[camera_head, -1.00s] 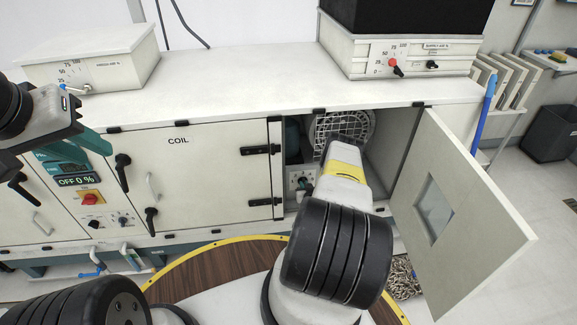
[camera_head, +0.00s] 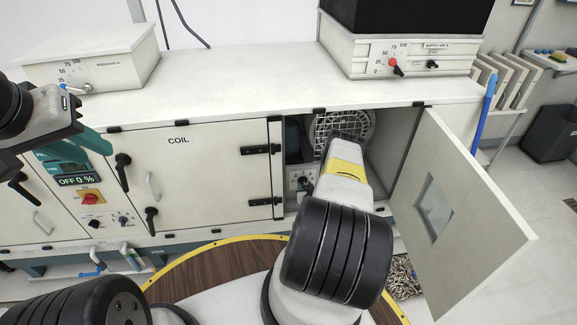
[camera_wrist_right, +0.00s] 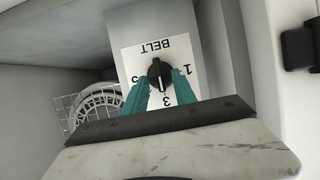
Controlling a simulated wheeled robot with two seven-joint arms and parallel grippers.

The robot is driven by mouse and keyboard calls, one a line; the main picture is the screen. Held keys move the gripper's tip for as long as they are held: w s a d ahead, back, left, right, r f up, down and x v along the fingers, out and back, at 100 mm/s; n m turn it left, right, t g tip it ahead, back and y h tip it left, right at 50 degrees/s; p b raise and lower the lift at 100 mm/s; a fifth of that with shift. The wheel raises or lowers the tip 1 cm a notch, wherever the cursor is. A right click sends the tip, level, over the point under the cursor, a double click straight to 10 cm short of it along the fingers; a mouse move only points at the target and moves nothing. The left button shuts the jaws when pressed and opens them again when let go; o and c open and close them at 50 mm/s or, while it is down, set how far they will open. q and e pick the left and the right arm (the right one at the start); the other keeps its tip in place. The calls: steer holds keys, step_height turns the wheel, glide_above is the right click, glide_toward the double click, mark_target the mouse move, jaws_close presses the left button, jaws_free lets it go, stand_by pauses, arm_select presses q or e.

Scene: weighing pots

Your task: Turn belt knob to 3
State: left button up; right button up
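The belt dial plate (camera_wrist_right: 180,52) appears upside down in the right wrist view, with its black knob (camera_wrist_right: 158,73) in the middle. The printed 1 is right of the knob and the 3 below it. The knob lies roughly vertical; its exact setting is hard to read. My right gripper (camera_wrist_right: 160,80) has its teal fingers apart, one on each side of the knob; I cannot tell if they touch it. In the head view the plate (camera_head: 294,180) shows inside the open compartment, beside my right arm. My left gripper (camera_head: 88,138) is before the left panel, its opening unclear.
The compartment door (camera_head: 460,205) stands open on the right. A round wire guard (camera_head: 335,121) is behind my right wrist. The closed COIL door (camera_head: 200,175) is to the left. The OFF 0 % display (camera_head: 76,180) is below my left gripper.

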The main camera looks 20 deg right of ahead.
steer(key=v, duration=0.6)
steer(key=shift+s, duration=0.35)
steer(key=shift+s+a, duration=0.1)
steer(key=shift+a, duration=0.05)
